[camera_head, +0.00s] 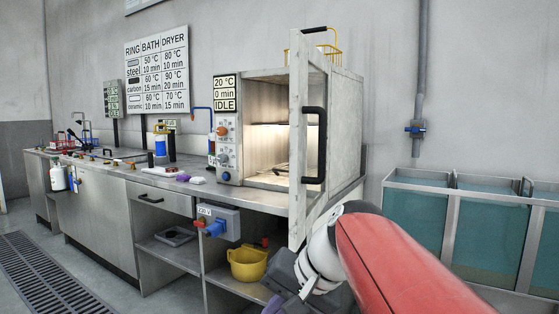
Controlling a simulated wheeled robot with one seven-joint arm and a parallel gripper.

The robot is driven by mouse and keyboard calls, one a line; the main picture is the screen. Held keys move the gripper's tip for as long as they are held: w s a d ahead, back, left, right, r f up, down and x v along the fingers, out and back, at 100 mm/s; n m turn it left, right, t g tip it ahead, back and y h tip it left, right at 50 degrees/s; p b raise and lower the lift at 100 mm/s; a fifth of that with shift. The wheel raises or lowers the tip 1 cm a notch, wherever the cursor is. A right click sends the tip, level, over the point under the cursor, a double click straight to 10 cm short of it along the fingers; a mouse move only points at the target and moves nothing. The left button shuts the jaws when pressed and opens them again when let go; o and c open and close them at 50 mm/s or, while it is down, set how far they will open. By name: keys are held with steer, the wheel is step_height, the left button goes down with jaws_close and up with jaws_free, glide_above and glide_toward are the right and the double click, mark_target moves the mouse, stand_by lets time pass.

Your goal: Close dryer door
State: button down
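The dryer (344,125) stands on the bench as a grey metal box with a lit interior. Its door (298,190) stands open, swung out toward me and seen nearly edge-on, hinged at the opening's right side. The black door handle (322,145) is on the door's outer face, at the right. A wire rack piece shows inside near the floor. My gripper (280,296) is low at the bottom centre, below and in front of the door, apart from the handle. It is partly cut off by the frame edge and its finger opening is unclear.
The dryer's panel (225,130) reads 20 °C, 0 min, IDLE. The bench (262,198) carries small items. A yellow pot (248,263) sits on the lower shelf beside my gripper. Teal-walled tanks (480,215) stand at the right. A floor grate (50,275) is at the left.

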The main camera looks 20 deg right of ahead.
steer(key=w+d+r+m+t+y, duration=0.1)
steer(key=w+d+r+m+y, duration=0.15)
steer(key=w+r, duration=0.2)
steer(key=t+y, duration=0.5)
steer(key=y, duration=0.1)
glide_toward(298, 155)
steer(key=shift+n, duration=0.25)
steer(key=b+x, duration=0.1)
steer(key=x, duration=0.6)
steer(key=shift+d, duration=0.1)
